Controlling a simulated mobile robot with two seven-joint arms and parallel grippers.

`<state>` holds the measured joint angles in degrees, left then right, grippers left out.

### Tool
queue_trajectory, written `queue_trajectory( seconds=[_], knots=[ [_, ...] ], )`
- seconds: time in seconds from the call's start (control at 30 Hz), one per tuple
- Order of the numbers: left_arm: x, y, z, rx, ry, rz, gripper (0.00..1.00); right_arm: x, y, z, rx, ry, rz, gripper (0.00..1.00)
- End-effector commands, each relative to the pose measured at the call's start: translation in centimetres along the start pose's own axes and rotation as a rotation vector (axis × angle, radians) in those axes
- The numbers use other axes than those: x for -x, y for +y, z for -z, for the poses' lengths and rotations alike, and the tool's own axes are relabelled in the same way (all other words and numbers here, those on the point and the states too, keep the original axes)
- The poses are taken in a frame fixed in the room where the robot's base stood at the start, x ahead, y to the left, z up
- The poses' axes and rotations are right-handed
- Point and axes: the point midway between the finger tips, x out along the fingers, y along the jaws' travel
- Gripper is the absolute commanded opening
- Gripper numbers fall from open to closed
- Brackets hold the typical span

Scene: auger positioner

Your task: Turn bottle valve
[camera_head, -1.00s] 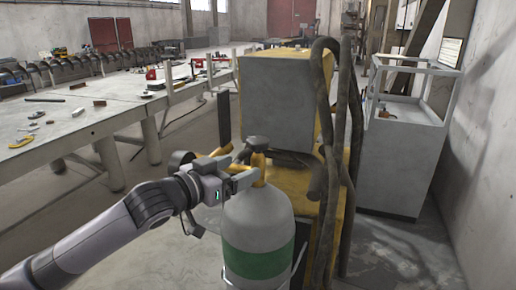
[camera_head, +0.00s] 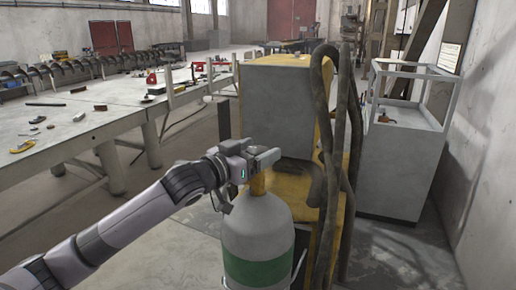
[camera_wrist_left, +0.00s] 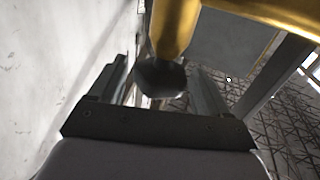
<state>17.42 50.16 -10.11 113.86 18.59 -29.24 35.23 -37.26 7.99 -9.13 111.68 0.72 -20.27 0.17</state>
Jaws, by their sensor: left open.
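The grey gas bottle (camera_head: 258,228) with a green band stands upright in front of the yellow machine. Its brass valve (camera_head: 260,183) shows just above the bottle's neck, and the top is hidden behind my left gripper (camera_head: 258,156) in the head view. In the left wrist view the brass valve body (camera_wrist_left: 174,28) ends in a dark round knob (camera_wrist_left: 160,77). The knob lies between the two fingers of my open left gripper (camera_wrist_left: 160,88), with a gap visible on each side. I cannot tell how deep it sits between them. My right gripper is not in view.
A yellow and grey machine (camera_head: 282,105) with thick dark hoses (camera_head: 330,130) stands right behind the bottle. A long workbench (camera_head: 60,138) with tools runs along the left. A grey cabinet (camera_head: 400,165) stands at the right, with some bare floor before it.

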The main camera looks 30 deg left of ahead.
Motion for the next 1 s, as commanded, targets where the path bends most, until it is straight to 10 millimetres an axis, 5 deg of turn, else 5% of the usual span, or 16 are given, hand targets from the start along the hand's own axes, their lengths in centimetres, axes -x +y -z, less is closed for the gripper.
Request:
queue_trajectory(
  seconds=[0.37, 0.53, 1.0],
  knots=[
    [-0.39, 0.04, -0.02, 0.0, 0.0, -0.001, 0.77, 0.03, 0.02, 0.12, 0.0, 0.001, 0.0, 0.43],
    [-0.38, 0.04, -0.02, 0.0, 0.0, -0.001, 0.29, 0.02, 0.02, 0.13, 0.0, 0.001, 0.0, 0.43],
    [-0.39, 0.17, -0.04, 0.006, 0.001, 0.072, 0.29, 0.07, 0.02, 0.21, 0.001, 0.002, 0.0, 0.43]
  ],
)
